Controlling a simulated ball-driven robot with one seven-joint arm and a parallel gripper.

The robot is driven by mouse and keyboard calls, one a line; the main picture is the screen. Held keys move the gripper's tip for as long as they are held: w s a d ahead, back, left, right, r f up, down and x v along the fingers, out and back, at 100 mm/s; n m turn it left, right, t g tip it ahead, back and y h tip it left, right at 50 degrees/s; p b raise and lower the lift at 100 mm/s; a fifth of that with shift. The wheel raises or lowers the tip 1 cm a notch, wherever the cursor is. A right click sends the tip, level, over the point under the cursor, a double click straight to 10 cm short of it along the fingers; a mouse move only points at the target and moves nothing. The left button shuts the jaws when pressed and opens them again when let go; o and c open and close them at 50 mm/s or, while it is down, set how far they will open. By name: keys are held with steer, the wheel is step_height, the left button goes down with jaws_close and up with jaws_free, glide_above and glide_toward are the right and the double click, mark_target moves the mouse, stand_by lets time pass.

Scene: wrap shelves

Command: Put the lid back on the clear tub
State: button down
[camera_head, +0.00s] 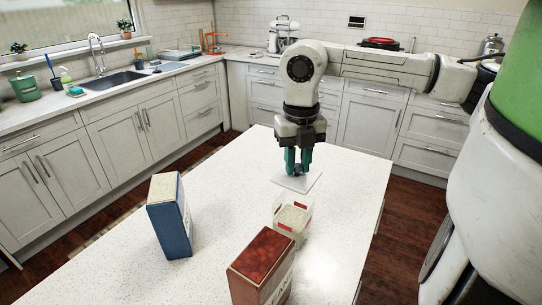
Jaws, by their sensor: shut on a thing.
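The clear tub (292,222) stands open on the white island, with pale grainy contents and red marks at its rim. My gripper (298,172) points down beyond the tub, with its teal fingers shut on the flat, pale square lid (297,183). The lid is roughly level and looks apart from the tub, behind it in the picture. The exact height of the lid over the island top cannot be told. The fingertips hide the middle of the lid.
The white island top (120,268) has free room at the left and back. A blue box (171,218) stands left of the tub. A box with a red top (262,262) stands close in front of the tub. Counters with a sink (122,79) line the walls.

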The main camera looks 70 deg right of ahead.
mark_target(295, 174)
steer(key=shift+w, duration=0.15)
steer(key=shift+f+b, duration=0.7)
steer(key=shift+f, duration=1.3)
steer(key=shift+f+b, duration=1.2)
steer(key=shift+b, duration=0.75)
steer(key=shift+f+b, duration=0.15)
steer(key=shift+b, duration=0.7)
stand_by(0.7)
steer(key=shift+c, duration=1.8)
jaws_free()
